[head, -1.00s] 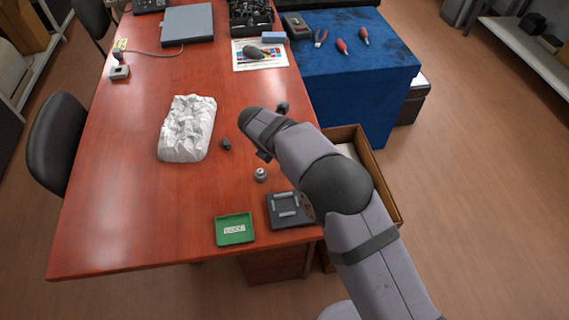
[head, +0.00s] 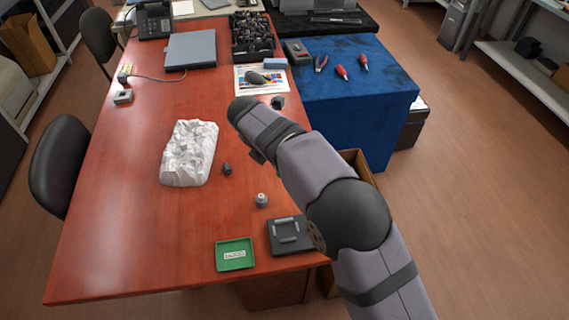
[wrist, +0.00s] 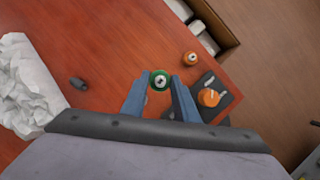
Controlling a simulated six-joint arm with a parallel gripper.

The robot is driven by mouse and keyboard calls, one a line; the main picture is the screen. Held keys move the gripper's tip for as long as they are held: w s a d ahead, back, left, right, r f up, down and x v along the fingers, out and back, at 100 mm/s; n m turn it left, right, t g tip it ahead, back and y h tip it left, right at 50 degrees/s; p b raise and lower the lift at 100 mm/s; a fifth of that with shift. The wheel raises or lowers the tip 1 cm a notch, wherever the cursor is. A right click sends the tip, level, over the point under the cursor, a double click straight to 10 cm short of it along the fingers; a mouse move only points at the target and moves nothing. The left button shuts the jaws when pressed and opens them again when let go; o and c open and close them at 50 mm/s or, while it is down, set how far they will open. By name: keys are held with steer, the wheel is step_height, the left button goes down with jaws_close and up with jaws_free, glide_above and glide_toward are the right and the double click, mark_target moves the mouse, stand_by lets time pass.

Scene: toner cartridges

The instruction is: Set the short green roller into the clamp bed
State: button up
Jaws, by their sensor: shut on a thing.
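In the wrist view the green roller (wrist: 160,79) is seen end-on, a green ring with a pale centre, between the two blue fingertips. My gripper (wrist: 159,86) is shut on it, over the red desk. The clamp bed (head: 273,245) is a dark square plate with grey bars, near the desk's front right corner in the head view. In the wrist view a dark block (wrist: 229,100) with an orange piece on it lies right of the gripper; I cannot tell whether it is the same bed. In the head view my arm hides the fingers and the roller.
A green tray (head: 235,262) sits left of the clamp bed. A small grey knobbed piece (head: 262,200) and a dark piece (head: 227,169) stand behind them. Crumpled white paper (head: 189,153) lies left.

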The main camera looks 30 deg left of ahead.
steer(key=s+d+r+n+p, duration=0.1)
steer(key=s+d+r+p, duration=0.1)
steer(key=s+r+p, duration=0.45)
steer(key=s+d+f+m+p, duration=0.1)
steer(key=s+d+f+p, duration=0.1)
steer(key=d+f, duration=0.3)
step_height(320, 180, down, 4)
steer(key=shift+s+d+f+m, duration=0.1)
steer(key=shift+s+d+m, duration=0.25)
steer(key=shift+s, duration=0.3)
steer(key=shift+f, duration=0.2)
